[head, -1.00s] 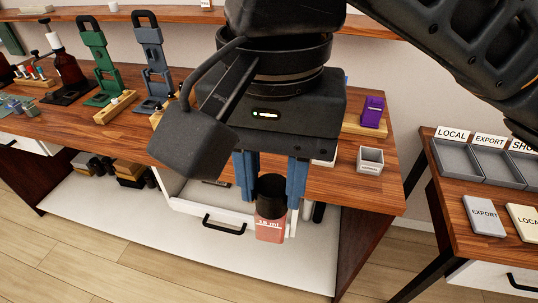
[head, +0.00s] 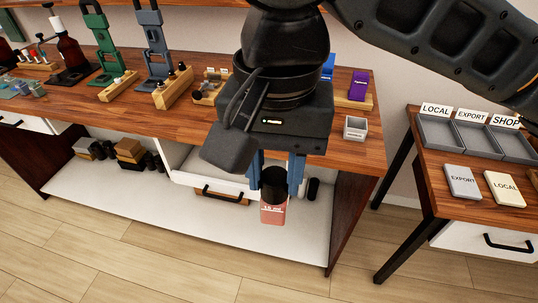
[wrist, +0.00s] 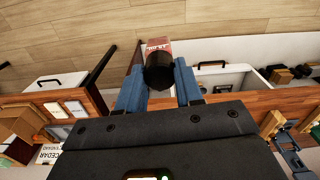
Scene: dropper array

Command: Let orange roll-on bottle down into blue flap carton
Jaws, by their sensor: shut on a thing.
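My gripper (head: 275,190) is shut on the orange roll-on bottle (head: 273,213), which has a reddish-orange body with white print and a black cap. The fingers grip it at the cap, and the body hangs below, roughly upright, in front of the workbench's edge. In the wrist view the bottle (wrist: 160,45) shows between the two blue fingers. A blue carton (head: 328,67) stands at the back of the bench, right of my gripper's housing and partly hidden by it; its opening and flaps cannot be made out.
A purple carton (head: 360,86) stands on a wooden block beside the blue one. A small grey bin (head: 355,128) sits near the bench's right end. Wooden racks and tall stands fill the left. A side table (head: 470,160) with labelled trays stands at right, past a floor gap.

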